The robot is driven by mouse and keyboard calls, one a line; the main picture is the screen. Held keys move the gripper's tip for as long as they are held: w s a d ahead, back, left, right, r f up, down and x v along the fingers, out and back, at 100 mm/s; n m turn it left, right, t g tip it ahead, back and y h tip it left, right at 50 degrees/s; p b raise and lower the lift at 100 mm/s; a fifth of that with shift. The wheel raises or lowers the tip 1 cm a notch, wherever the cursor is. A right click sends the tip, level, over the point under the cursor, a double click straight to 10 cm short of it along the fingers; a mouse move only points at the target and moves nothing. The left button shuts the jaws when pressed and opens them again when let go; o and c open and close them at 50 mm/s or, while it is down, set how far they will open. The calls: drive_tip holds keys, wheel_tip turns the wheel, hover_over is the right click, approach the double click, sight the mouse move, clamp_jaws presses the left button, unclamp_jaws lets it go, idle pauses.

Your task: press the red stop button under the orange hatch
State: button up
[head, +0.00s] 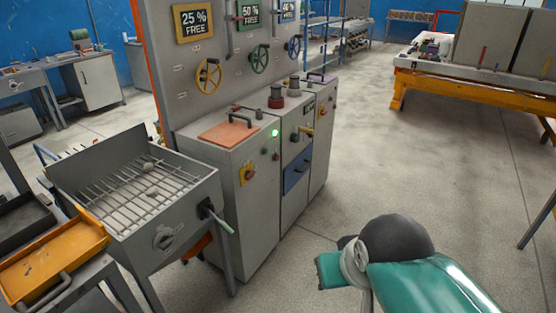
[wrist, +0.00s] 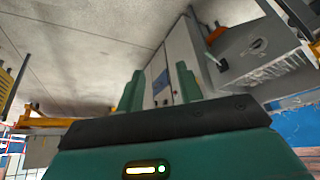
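The orange hatch (head: 228,132) lies flat on top of the grey cabinet (head: 240,205) in the head view, with a dark handle on it. It looks closed, and anything under it is hidden. A red button on a yellow plate (head: 248,174) sits on the cabinet's front, below the hatch. In the wrist view my gripper (wrist: 160,72) shows two green fingers apart with nothing between them, so it is open. The cabinet (wrist: 184,60) shows beyond the fingers, at a distance. My fingertips do not show clearly in the head view, where part of my green arm is at bottom right.
A grey grill stand (head: 165,215) with a side handle stands left of the cabinet. An orange tray (head: 50,262) is at lower left. Handwheels and signs are on the upright panel (head: 225,70). An orange-framed table (head: 470,85) is at back right. The floor right of the cabinet is clear.

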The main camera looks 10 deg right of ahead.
clamp_jaws()
idle(1.6)
